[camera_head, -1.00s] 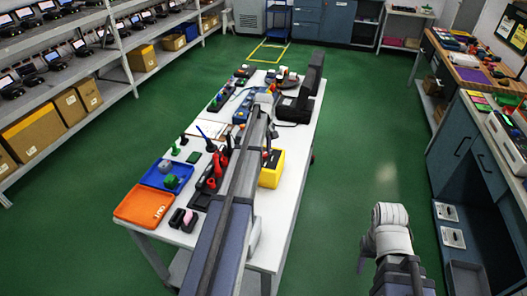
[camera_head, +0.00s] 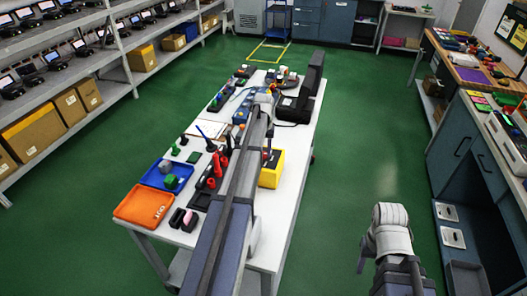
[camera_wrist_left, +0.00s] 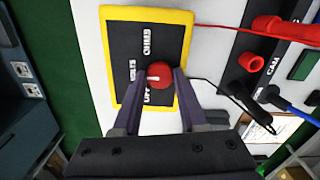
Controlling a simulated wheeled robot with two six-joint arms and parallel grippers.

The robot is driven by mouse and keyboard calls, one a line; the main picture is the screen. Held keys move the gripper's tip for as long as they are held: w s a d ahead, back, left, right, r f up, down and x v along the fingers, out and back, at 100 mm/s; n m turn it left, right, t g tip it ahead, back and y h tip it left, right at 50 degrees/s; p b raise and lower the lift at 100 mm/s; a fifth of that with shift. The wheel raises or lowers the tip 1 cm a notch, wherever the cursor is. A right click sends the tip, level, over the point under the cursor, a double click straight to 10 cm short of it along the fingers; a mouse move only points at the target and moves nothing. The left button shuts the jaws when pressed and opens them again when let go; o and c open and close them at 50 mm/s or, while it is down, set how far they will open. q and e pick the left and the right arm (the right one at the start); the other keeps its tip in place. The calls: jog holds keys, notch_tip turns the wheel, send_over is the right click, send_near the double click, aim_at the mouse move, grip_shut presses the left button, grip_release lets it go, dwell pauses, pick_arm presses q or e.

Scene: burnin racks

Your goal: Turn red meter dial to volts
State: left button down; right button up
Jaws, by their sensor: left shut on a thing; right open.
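The meter has a yellow rim (camera_wrist_left: 187,18) and a dark face with white labels OHMS, VOLTS and OFF. It lies on the white table, and its yellow body also shows in the head view (camera_head: 270,177). Its round red dial (camera_wrist_left: 161,69) carries a white mark that points left, roughly towards VOLTS. My left gripper (camera_wrist_left: 157,80) is shut on the dial, with one finger on either side. In the head view my left arm partly hides the meter. My right gripper (camera_head: 363,256) is open and empty over the floor, partly hidden by its arm.
On the table (camera_head: 288,220), an orange tray (camera_head: 133,212), a blue tray (camera_head: 152,180) and a black holder with red tools stand left of the meter. Red and black leads (camera_wrist_left: 225,28) lie beside it. Green floor is free on the right, before blue cabinets (camera_head: 455,150).

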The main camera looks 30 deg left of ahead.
aim_at(263, 154)
dwell(0.4)
pick_arm(q)
jog(key=shift+c, duration=2.2)
grip_release()
notch_tip(263, 154, up, 8)
jog(key=p, duration=0.8)
jog(key=shift+f, duration=0.1)
